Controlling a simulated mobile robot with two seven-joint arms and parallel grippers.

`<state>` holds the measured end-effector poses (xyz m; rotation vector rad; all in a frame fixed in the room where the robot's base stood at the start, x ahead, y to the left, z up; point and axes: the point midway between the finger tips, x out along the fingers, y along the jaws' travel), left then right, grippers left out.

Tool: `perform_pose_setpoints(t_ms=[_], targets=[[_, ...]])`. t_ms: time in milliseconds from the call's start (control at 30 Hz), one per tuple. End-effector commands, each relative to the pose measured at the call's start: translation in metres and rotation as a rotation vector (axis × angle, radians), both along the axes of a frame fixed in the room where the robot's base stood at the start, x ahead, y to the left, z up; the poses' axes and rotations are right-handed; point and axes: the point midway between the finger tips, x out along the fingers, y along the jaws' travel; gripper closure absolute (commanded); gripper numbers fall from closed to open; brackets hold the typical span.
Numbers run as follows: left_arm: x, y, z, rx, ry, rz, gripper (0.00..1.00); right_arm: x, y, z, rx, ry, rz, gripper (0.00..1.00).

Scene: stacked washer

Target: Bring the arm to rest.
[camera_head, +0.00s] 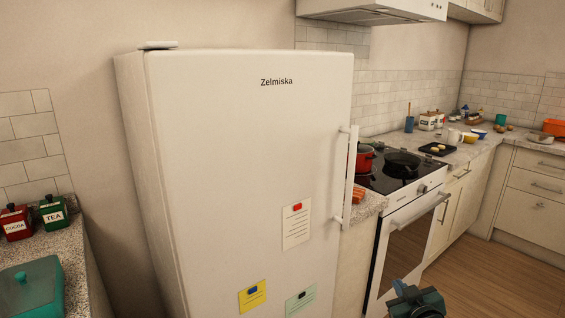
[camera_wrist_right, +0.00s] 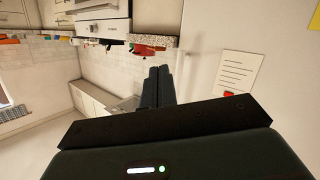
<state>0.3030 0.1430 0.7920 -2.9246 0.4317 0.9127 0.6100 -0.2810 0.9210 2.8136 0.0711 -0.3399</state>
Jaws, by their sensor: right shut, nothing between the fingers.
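My right gripper (camera_head: 415,300) shows at the bottom edge of the head view, in front of the oven door and over the floor. In the right wrist view its two dark fingers (camera_wrist_right: 158,86) lie together, shut, with nothing between them. The fingers touch nothing that I can see. My left gripper is in neither view.
A white fridge (camera_head: 230,160) with its door shut stands close ahead; its handle (camera_head: 346,178) is on the right. The oven (camera_head: 408,245) is shut, with a red pot (camera_head: 365,158) and a pan (camera_head: 402,163) on top. The wooden floor (camera_head: 500,270) at right is clear.

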Motion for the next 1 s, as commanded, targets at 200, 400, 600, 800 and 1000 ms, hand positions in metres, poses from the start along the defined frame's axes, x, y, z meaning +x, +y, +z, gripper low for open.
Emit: perform_pose_setpoints(t_ms=[200, 400, 600, 800, 1000], targets=[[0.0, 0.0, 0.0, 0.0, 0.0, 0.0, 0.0, -0.122, 0.067, -0.09, 0.085, 0.173, 0.092, 1.0], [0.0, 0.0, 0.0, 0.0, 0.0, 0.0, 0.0, -0.236, 0.114, -0.125, 0.189, 0.312, 0.136, 1.0], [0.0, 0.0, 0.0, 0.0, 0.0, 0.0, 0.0, -0.296, 0.135, -0.129, 0.253, 0.386, 0.144, 1.0], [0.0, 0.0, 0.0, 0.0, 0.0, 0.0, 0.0, -0.306, 0.138, -0.129, 0.263, 0.398, 0.144, 1.0], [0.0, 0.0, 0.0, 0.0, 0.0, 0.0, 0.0, -0.306, 0.138, -0.129, 0.263, 0.398, 0.144, 1.0]])
